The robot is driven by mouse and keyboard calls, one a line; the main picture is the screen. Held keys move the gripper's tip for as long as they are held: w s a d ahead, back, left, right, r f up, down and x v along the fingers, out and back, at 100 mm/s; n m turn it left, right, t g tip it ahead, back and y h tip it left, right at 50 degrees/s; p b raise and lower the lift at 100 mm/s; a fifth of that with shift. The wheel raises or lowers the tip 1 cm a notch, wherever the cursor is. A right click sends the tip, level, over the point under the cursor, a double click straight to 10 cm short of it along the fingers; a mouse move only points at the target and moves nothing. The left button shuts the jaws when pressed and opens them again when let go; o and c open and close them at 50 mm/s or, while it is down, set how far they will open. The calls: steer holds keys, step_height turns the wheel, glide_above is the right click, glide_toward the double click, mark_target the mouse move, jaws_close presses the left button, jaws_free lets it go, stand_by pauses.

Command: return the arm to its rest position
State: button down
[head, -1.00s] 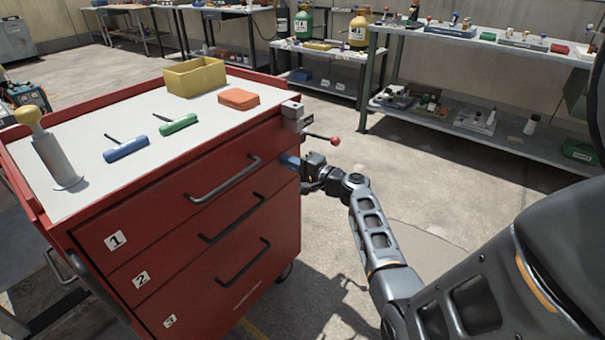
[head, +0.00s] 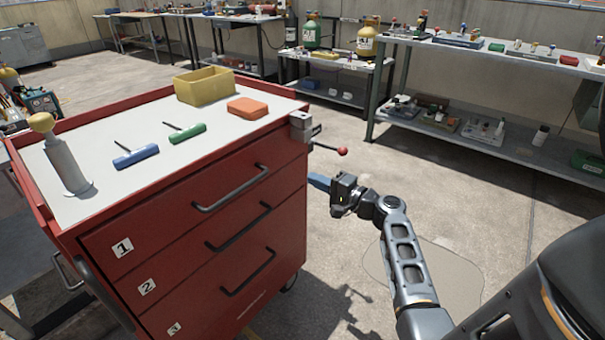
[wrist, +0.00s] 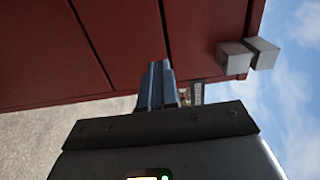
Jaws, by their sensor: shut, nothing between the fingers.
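My gripper (head: 319,182) is to the right of the red tool cart (head: 225,268), beside its right front edge and below the lever with a red knob (head: 342,151). A gap of floor shows between the arm and the cart in the head view. In the wrist view the blue fingers (wrist: 157,84) are together with nothing between them, pointing toward the red cart side (wrist: 110,40). My arm extends from the lower right of the head view, bent at the wrist.
On the cart top are a yellow bin (head: 205,87), an orange block (head: 248,107), a green tool (head: 187,133), a blue tool (head: 136,156) and a grey cylinder with a yellow knob (head: 66,163). A grey shelf bench (head: 480,147) stands behind.

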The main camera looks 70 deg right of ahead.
steer(key=shift+s+a, duration=0.1)
steer(key=shift+s, duration=0.2)
steer(key=shift+a+f, duration=0.1)
steer(key=s+a+f+n+g+y+p, duration=0.1)
steer(key=a+f+n+g+p, duration=0.15)
steer(key=a, duration=0.55)
steer(key=s+a+f+n+g+p, duration=0.1)
steer(key=a+f, duration=0.3)
steer(key=a, duration=0.4)
steer(key=s+a+r+n+g+p, duration=0.15)
steer(key=s+a+n, duration=0.35)
steer(key=a, duration=0.5)
steer(key=s+a+r+n+y+p, duration=0.1)
steer(key=s+a+r+n, duration=0.3)
steer(key=r, duration=0.4)
steer(key=s+a+r+n+t+y+p, duration=0.1)
steer(key=s+a+r+n+p, duration=0.1)
steer(key=s+a+r+n, duration=0.2)
steer(key=s+a+r+n+t+y+p, duration=0.1)
steer(key=s+a+r+n, duration=0.3)
steer(key=r, duration=0.9)
steer(key=s+a+p, duration=0.1)
steer(key=s+a, duration=0.2)
steer(key=a, duration=0.1)
steer(key=shift+y+p, duration=0.3)
